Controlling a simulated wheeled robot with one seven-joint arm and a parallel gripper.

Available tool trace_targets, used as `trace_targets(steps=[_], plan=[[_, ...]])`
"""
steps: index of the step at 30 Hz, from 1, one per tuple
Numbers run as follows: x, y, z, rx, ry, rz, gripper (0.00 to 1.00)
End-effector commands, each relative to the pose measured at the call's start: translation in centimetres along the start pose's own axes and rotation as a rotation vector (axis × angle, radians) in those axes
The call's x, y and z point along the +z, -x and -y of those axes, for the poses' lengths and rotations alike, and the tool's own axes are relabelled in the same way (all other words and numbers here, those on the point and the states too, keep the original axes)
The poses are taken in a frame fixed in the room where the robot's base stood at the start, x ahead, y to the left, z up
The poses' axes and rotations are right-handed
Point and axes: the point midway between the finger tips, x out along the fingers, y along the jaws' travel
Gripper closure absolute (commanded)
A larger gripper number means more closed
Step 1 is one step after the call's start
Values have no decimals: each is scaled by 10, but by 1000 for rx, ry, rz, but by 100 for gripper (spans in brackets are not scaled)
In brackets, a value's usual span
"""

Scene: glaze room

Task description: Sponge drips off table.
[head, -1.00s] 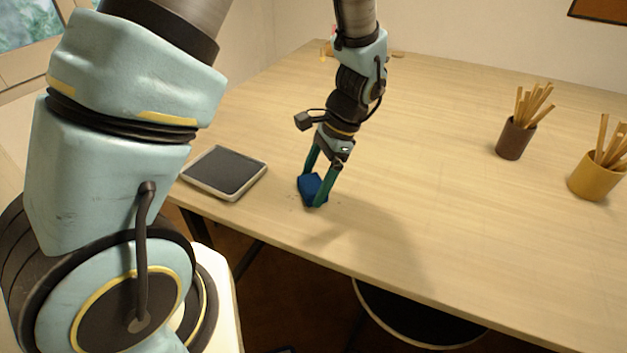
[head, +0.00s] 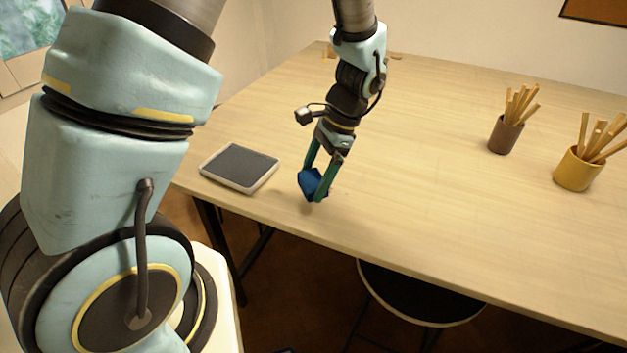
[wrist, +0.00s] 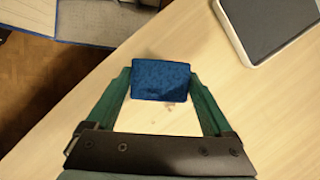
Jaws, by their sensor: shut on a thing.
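My gripper (head: 314,182) has two green fingers shut on a blue sponge (head: 311,185) near the table's front edge. In the wrist view the sponge (wrist: 160,79) is a speckled blue block between the fingertips. The wooden table (head: 430,210) lies beneath it. I cannot tell clearly whether the sponge touches the table.
A dark-topped tray with a pale rim (head: 203,169) lies left of the sponge. A brown cup (head: 504,137) and a yellow cup (head: 575,174), both holding wooden sticks, stand at the right. A round stool (head: 415,300) is under the front edge. The middle of the table is clear.

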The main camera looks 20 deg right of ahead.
Motion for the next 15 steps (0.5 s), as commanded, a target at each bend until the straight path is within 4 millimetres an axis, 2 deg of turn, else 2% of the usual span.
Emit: trace_targets(steps=[1,5,15], plan=[[3,8,1,0,1,-1,84],[6,19,2,-1,1,-2,84],[14,38,3,0,4,-2,84]])
